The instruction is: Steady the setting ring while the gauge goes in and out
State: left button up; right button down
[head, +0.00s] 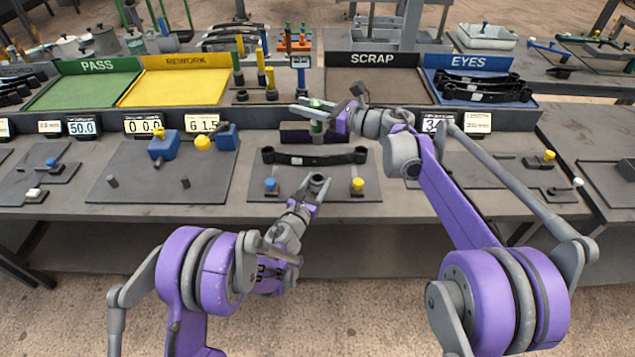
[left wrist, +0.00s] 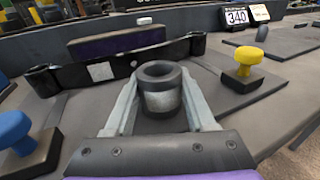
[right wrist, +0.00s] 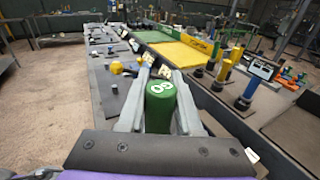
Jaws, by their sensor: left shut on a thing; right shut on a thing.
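The setting ring (left wrist: 159,90), a short dark cylinder with a pale band and an open bore, stands upright between the fingers of my left gripper (left wrist: 162,112). In the head view the ring (head: 317,179) is at the front of the grey mat, with my left gripper (head: 310,190) shut on it. The ring's bore looks empty.
A black spring arm (head: 290,158) lies behind the ring, with a purple block (head: 296,132) behind it. A blue knob (head: 270,185) and a yellow knob (head: 358,185) flank the ring. Bins, including green PASS (head: 85,90) and SCRAP (head: 372,85), line the back.

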pick_arm(q)
grip_shut()
pick_arm(e)
notch_tip(320, 180, down, 12)
jog(key=shift+s+d+f+y, duration=0.15)
jog(key=shift+f+y, duration=0.05)
jog(key=shift+y, duration=0.1)
dwell(0.4)
jog(key=shift+f, duration=1.9)
dwell(2.8)
jog(key=shift+r, duration=0.15)
dwell(0.4)
jog(key=shift+r, duration=2.95)
